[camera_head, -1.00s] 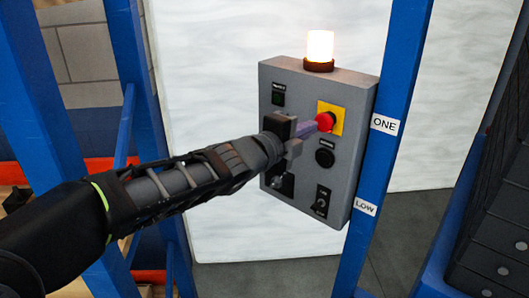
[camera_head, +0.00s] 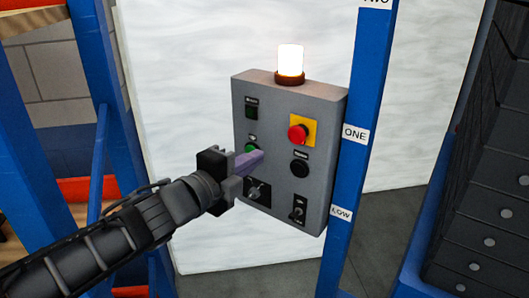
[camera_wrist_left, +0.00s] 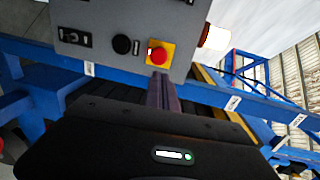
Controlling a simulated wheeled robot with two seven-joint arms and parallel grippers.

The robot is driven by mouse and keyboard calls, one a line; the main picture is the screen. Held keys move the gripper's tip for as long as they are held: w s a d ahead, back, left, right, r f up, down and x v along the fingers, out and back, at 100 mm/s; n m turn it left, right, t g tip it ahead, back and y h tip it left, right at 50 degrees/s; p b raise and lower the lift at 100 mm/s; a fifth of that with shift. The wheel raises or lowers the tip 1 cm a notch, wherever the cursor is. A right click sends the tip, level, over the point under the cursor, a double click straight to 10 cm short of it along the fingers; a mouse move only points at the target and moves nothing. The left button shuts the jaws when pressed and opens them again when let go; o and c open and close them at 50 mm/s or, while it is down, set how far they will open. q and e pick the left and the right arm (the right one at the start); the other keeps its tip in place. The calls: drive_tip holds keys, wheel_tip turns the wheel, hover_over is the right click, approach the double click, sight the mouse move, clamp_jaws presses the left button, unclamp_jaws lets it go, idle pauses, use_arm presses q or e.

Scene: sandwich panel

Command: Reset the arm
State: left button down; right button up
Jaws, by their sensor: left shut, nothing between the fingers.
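The grey control panel (camera_head: 318,128) hangs on a blue post in the head view, with a lit lamp (camera_head: 290,61) on top. It carries a red button (camera_head: 297,133) on a yellow plate, a black button (camera_head: 299,168), a green button (camera_head: 251,149) and switches low down. My left gripper (camera_head: 252,160) is shut and empty in front of the panel's left half, close to the green button; contact cannot be told. In the left wrist view its purple fingers (camera_wrist_left: 161,92) point toward the red button (camera_wrist_left: 158,54). My right gripper is not in view.
The blue post (camera_head: 352,105) with labels stands right of the panel. A white wrapped surface (camera_head: 190,120) is behind it. Dark stacked drawers (camera_head: 480,215) are at the right, and more blue framing (camera_head: 100,170) at the left.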

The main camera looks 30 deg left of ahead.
use_arm(q)
drive_tip(key=w+d+f+n+g, duration=0.1)
drive_tip(key=w+d+f+n, duration=0.15)
drive_tip(key=f+n, duration=0.4)
drive_tip(key=w+d+f+n+g, duration=0.2)
drive_tip(key=w+f+n, duration=0.1)
drive_tip(key=f+n, duration=0.4)
drive_tip(key=s+d+f+n+g, duration=0.1)
drive_tip(key=d+f+n+g, duration=0.15)
drive_tip(key=f, duration=0.75)
drive_tip(key=s+d+f+n+g, duration=0.1)
drive_tip(key=d+f+n+g, duration=0.15)
drive_tip(key=f, duration=0.75)
drive_tip(key=s+d+f+n+g, duration=0.1)
drive_tip(key=s+d+f+g, duration=0.3)
drive_tip(key=s+f, duration=0.7)
drive_tip(key=s+d+f+n+g+h, duration=0.1)
drive_tip(key=s+d+f+n+g, duration=0.1)
drive_tip(key=s+d+f+g, duration=0.2)
drive_tip(key=s+d+f, duration=0.3)
drive_tip(key=s+f, duration=0.5)
drive_tip(key=f, duration=0.1)
drive_tip(key=shift+s+h, duration=0.15)
drive_tip(key=shift+h, duration=0.15)
drive_tip(key=c, duration=2.2)
unclamp_jaws()
